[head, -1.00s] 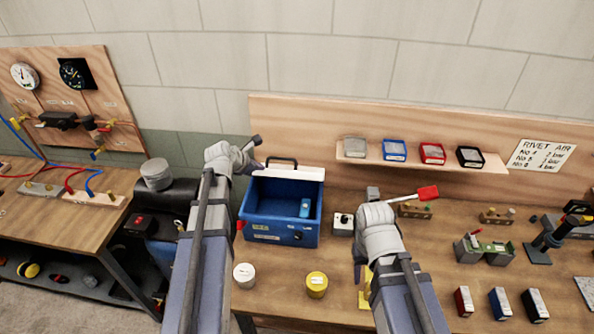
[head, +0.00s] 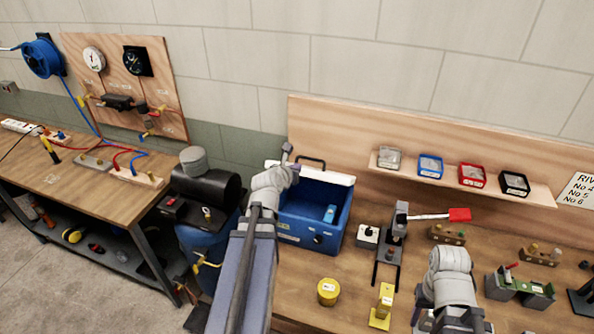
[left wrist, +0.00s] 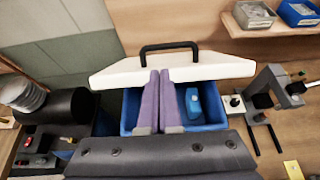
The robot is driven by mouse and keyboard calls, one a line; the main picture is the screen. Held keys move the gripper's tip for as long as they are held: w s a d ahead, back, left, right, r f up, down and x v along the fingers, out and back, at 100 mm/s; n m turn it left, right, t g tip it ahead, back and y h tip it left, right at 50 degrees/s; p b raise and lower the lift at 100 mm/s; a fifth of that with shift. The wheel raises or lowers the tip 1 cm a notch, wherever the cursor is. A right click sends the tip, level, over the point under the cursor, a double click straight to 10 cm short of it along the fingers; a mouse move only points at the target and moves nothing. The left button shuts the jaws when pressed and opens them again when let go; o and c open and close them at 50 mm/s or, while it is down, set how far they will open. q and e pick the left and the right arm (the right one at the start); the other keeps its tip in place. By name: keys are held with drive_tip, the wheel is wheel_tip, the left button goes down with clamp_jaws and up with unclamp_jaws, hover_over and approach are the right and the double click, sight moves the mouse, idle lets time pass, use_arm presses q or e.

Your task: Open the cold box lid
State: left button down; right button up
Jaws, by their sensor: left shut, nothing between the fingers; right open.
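The cold box (head: 300,236) is a blue box on the bench; it also shows in the left wrist view (left wrist: 214,122). Its white lid (head: 338,177), with a black handle, stands raised at the back, and the inside shows. In the left wrist view the lid (left wrist: 110,76) lies across behind the fingers. A small blue item (head: 330,213) is inside. My left gripper (head: 288,152) is shut and empty, its fingers (left wrist: 160,72) over the box opening with tips at the lid; contact is unclear. My right gripper (head: 438,318) is open, low over the bench right of the box, its fingers mostly hidden.
A small switch box (head: 368,235) and a red-handled lever press (head: 398,225) stand right of the cold box. A yellow tin (head: 328,291) is in front. A shelf (head: 455,184) with small bins is behind.

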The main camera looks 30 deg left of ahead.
use_arm(q)
drive_tip(key=b+x, duration=0.3)
drive_tip(key=x, duration=0.5)
drive_tip(key=shift+r, duration=0.1)
drive_tip(key=shift+a, duration=0.1)
